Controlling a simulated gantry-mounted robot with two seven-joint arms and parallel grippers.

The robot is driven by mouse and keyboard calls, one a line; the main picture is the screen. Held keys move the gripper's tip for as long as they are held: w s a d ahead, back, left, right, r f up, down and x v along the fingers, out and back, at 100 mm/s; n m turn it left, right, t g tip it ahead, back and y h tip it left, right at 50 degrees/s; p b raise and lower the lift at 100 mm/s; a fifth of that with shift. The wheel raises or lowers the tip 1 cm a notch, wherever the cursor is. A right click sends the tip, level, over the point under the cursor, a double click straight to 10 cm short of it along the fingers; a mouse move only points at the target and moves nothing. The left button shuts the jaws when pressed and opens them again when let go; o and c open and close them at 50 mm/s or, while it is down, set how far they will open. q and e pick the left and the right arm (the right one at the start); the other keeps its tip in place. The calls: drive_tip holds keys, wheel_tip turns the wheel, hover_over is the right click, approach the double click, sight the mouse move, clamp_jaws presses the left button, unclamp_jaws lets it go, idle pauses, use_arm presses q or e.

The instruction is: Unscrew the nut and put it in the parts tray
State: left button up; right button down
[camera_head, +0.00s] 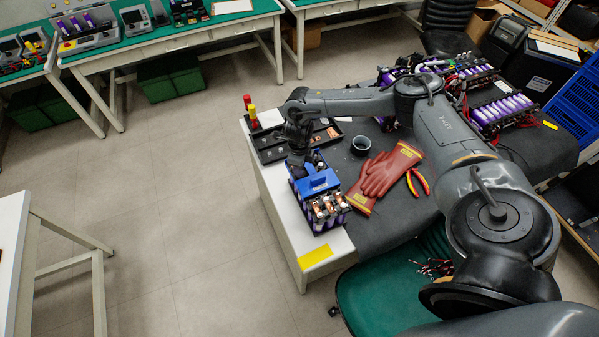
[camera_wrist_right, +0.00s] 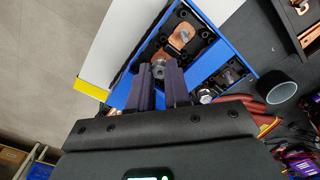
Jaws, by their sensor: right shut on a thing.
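My right gripper (camera_head: 303,163) reaches down over a blue battery module (camera_head: 316,184) on the bench's left edge. In the right wrist view its two dark fingers (camera_wrist_right: 159,72) are closed together on a small grey metal nut (camera_wrist_right: 158,66) beside a copper busbar (camera_wrist_right: 181,37). Whether the nut still sits on its stud is hard to tell. A shallow black tray (camera_head: 265,158) lies behind the module. Its corner shows in the right wrist view (camera_wrist_right: 287,17). My left gripper is out of view.
A round black cup (camera_head: 361,146) stands right of the tray. Red gloves (camera_head: 386,177) and red-yellow pliers (camera_head: 418,183) lie right of the module. Battery packs (camera_head: 500,112) fill the bench's far right.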

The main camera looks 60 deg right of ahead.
drive_tip(key=c, duration=1.4)
unclamp_jaws()
drive_tip(key=shift+w, duration=0.1)
drive_tip(key=shift+r+m+p, duration=0.1)
drive_tip(key=shift+m+p, duration=0.3)
drive_tip(key=m+p, duration=0.4)
drive_tip(key=m, duration=0.2)
drive_tip(key=shift+r, duration=0.15)
drive_tip(key=shift+m+p, duration=0.8)
drive_tip(key=shift+m, duration=0.4)
drive_tip(key=shift+f+m, duration=0.3)
drive_tip(key=shift+m, duration=0.1)
